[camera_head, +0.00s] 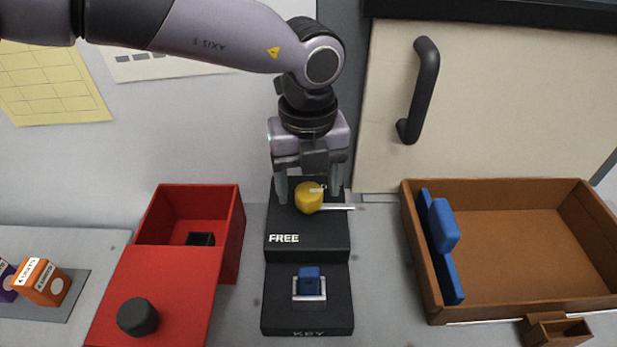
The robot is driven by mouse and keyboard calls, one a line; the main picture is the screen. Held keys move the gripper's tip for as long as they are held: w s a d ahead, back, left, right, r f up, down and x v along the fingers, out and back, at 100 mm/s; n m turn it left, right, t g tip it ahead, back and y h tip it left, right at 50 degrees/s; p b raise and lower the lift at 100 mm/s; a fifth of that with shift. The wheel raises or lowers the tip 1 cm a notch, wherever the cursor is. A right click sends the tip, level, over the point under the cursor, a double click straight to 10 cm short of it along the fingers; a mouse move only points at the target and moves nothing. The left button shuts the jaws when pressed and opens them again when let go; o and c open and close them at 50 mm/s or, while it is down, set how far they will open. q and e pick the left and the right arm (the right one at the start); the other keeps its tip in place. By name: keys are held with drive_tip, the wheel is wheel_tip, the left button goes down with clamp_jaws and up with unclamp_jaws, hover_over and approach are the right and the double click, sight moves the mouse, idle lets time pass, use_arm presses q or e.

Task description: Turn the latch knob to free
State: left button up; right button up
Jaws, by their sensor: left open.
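The yellow latch knob (309,198) stands on the upper step of a black block (308,247) marked FREE on its front left. A small pale mark shows on top of the knob, and a thin light rod sticks out to its right. My left gripper (309,197) comes down from above with its fingers apart, one on each side of the knob. Whether the fingers touch the knob I cannot tell. A blue key piece (309,281) sits in a slot on the lower step, marked KEY. My right gripper is not in view.
A red box (230,225) with a black knob on its lid (139,316) stands at left. A brown tray (515,250) holding a blue handled piece (443,225) is at right. A cabinet door with a black handle (423,85) is behind. Small cartons (45,281) lie far left.

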use_arm(q)
drive_tip(key=shift+f, duration=0.15)
drive_tip(key=c, duration=1.1)
drive_tip(key=shift+o, duration=0.2)
